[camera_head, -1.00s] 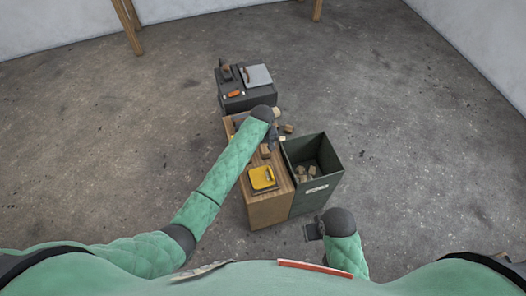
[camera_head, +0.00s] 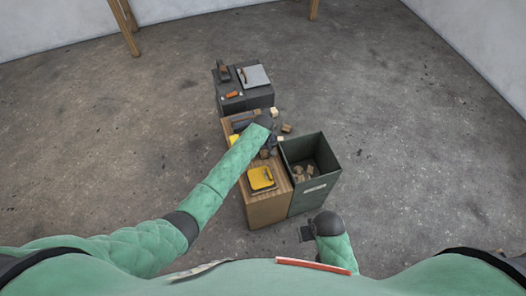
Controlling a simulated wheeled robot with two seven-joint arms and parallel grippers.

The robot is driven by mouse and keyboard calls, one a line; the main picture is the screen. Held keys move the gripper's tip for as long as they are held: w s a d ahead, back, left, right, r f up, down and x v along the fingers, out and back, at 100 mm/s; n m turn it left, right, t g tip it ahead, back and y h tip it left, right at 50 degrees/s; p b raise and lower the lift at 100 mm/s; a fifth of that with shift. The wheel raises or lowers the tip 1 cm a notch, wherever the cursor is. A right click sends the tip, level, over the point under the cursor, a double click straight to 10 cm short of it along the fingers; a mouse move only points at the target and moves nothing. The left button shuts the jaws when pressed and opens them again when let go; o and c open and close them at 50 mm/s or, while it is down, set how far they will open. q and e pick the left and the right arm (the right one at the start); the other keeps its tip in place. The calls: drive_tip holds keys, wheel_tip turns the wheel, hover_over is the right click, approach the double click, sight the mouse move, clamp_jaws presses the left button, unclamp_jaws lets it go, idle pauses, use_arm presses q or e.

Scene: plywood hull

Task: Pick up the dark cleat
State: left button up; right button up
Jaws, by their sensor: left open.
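My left gripper (camera_head: 269,143) is over the wooden bench (camera_head: 268,209), near its right edge. Its dark wrist hides much of the bench top, and its jaws are small in the view; they are open. Small brown and dark blocks (camera_head: 265,154) lie close beside it. I cannot tell for certain which of them is the dark cleat, or whether it is hidden under the wrist. My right gripper (camera_head: 306,234) hangs low, in front of the bin and apart from it; its jaw gap does not show clearly.
A dark green bin (camera_head: 327,180) with several wood pieces stands right of the bench. A dark cabinet (camera_head: 247,100) behind holds a grey board (camera_head: 254,76) and tools.

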use_arm(q)
drive_tip(key=shift+f, duration=0.1)
drive_tip(key=c, duration=1.1)
drive_tip(key=shift+o, duration=0.2)
